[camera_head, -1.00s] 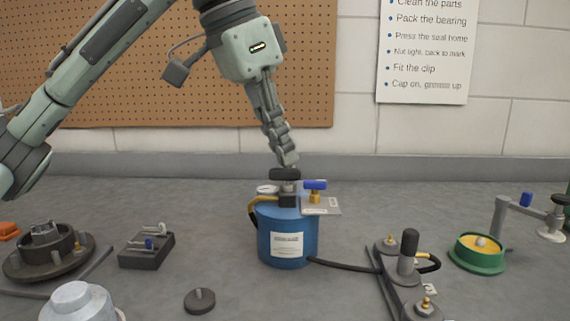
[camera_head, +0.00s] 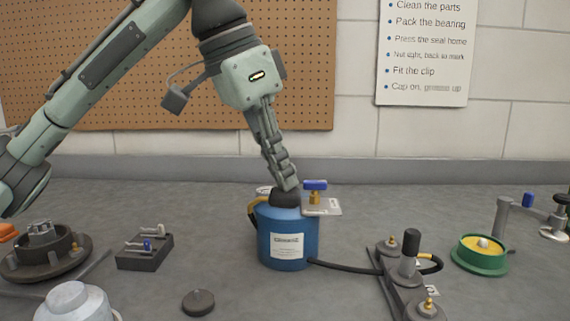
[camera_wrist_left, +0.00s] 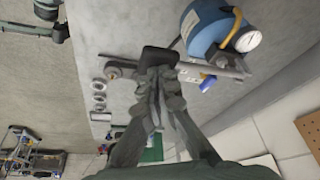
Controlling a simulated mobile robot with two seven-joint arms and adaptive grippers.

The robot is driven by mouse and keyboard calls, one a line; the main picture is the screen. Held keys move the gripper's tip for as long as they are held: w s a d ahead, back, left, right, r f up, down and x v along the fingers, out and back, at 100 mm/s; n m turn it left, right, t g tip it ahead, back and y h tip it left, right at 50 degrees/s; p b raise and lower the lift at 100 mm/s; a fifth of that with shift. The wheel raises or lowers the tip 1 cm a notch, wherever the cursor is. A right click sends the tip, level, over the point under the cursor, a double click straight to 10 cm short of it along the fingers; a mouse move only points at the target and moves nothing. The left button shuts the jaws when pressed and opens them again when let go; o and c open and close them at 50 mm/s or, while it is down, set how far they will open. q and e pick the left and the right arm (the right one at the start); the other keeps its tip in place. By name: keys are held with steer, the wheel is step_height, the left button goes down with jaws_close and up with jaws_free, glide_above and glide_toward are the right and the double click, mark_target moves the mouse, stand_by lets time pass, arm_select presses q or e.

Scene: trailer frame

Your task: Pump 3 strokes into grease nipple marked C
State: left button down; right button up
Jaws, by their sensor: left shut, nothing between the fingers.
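A blue grease pump (camera_head: 287,245) with a white label stands mid-bench. Its black plunger knob (camera_head: 285,199) sits low on the lid; it also shows in the left wrist view (camera_wrist_left: 158,56). My left gripper (camera_head: 289,186) is shut and empty, its fingertips pointing down at the knob and seemingly touching its top. A black hose (camera_head: 343,266) runs from the pump to a dark bar (camera_head: 385,280) with several brass grease nipples, such as the front one (camera_head: 429,303). An upright dark handle (camera_head: 409,242) stands at the bar. The nipple letters are unreadable. My right gripper is not in view.
A blue-handled valve (camera_head: 315,186) is right beside the knob. A green tub (camera_head: 480,254) stands at the right. A dark block with small parts (camera_head: 145,251), a hub (camera_head: 45,262) and a round dark cap (camera_head: 198,302) lie left. The bench in front of the pump is clear.

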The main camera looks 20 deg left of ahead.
arm_select(q)
steer(key=shift+f, duration=0.25)
